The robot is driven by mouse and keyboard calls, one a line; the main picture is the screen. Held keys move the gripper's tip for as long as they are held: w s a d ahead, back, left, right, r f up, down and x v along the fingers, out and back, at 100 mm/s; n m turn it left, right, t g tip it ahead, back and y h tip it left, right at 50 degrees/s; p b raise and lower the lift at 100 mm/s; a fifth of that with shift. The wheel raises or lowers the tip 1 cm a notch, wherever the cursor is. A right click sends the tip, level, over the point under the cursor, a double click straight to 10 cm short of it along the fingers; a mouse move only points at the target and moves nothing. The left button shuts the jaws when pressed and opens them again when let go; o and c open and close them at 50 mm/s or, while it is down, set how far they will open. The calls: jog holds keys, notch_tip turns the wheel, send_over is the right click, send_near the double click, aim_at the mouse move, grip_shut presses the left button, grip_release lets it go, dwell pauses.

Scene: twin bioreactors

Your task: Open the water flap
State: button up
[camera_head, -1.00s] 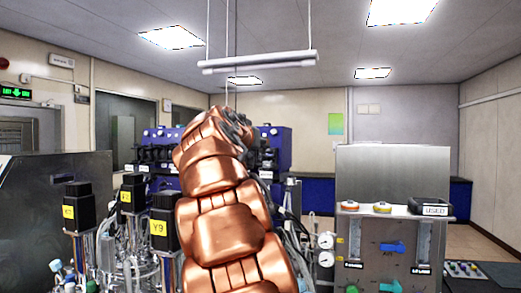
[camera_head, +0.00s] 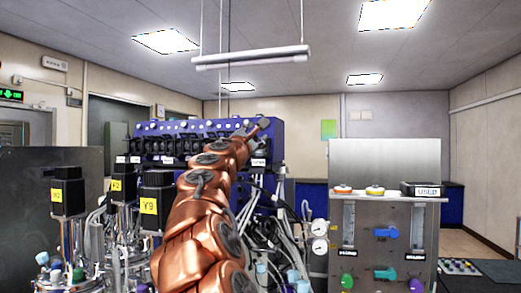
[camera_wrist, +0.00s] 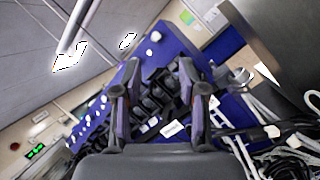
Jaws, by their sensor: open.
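My gripper (camera_wrist: 158,98) is open and empty in the wrist view, its two dark fingers apart, with a blue unit behind them. In the head view my copper arm reaches up and away, and its far end (camera_head: 262,128) is small in front of the same blue unit (camera_head: 180,143). No part is clearly marked as a water flap. A grey control panel (camera_head: 348,272) at right carries a blue handle (camera_head: 386,232), a teal handle (camera_head: 385,273) and green knobs (camera_head: 347,281). My gripper is apart from this panel. Its small labels are not readable.
Several black motors with yellow labels (camera_head: 148,207) stand over vessels at left. Tubes and cables (camera_head: 292,215) hang between my arm and the panel, beside two round gauges (camera_head: 319,227). A box marked "USED" (camera_head: 427,189) sits on the panel. A hanging rail (camera_head: 252,57) is overhead.

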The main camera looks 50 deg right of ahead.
notch_tip(320, 180, down, 5)
jog(key=w+d+n+t+b, duration=0.1)
jog(key=w+n+t+b, duration=0.1)
jog(key=n, duration=0.8)
jog(key=shift+n, duration=0.3)
jog(key=shift+p+x, duration=2.15)
jog(key=shift+x, duration=1.9)
jog(key=shift+d+f, duration=0.1)
grip_shut()
